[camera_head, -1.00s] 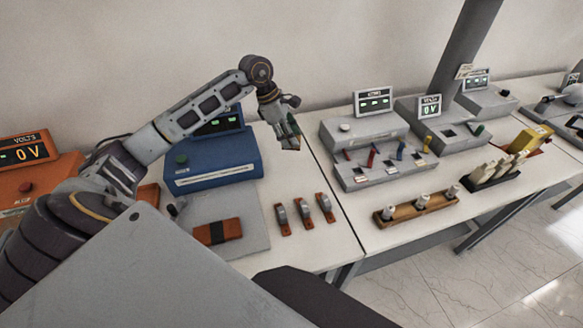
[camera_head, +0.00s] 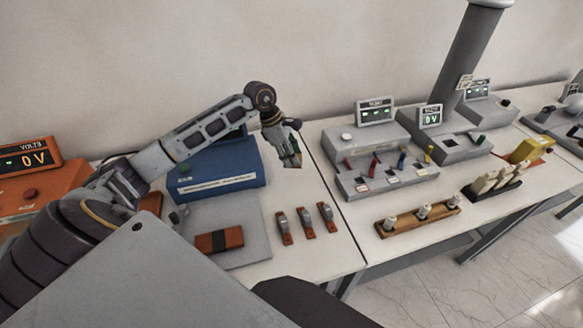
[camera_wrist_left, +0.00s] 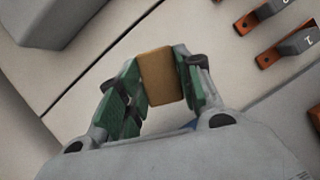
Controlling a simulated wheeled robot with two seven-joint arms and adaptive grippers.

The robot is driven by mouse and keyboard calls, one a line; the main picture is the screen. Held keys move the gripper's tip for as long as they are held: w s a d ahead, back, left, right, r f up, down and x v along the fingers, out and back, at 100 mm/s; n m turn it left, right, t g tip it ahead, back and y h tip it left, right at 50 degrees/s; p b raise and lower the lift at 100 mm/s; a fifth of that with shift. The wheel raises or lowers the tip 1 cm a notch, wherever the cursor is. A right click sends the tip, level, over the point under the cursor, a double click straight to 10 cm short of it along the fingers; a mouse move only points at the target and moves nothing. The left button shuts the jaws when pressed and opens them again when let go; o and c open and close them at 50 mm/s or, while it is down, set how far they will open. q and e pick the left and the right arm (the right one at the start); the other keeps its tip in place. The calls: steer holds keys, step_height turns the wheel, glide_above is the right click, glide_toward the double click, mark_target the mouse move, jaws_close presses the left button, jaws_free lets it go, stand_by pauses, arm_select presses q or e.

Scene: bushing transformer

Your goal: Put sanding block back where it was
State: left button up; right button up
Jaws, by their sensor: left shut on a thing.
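The tan sanding block (camera_wrist_left: 158,77) is held between the green-padded fingers of my left gripper (camera_wrist_left: 156,84) in the left wrist view. In the head view my left gripper (camera_head: 291,158) hangs over the back of the left white table, just right of the blue box. It points down, and the block barely shows there. The wrist view shows table surface and a table seam beyond the block; how high it is held I cannot tell. My right gripper is in neither current view.
A blue box (camera_head: 215,165) stands left of the gripper. A grey plate (camera_head: 254,232) bears an orange block with a dark band (camera_head: 219,241). Several orange-based clamps (camera_head: 306,223) stand nearby. The grey switch console (camera_head: 388,178) and wooden rack (camera_head: 418,217) stand on the right table.

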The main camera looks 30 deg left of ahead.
arm_select(q)
steer(key=shift+f, duration=1.15)
steer(key=shift+f+p, duration=0.45)
steer(key=shift+f, duration=1.4)
steer(key=shift+f, duration=0.15)
steer(key=o, duration=1)
steer(key=shift+r, duration=0.2)
steer(key=shift+b+v, duration=0.85)
steer(key=shift+v, duration=5.1)
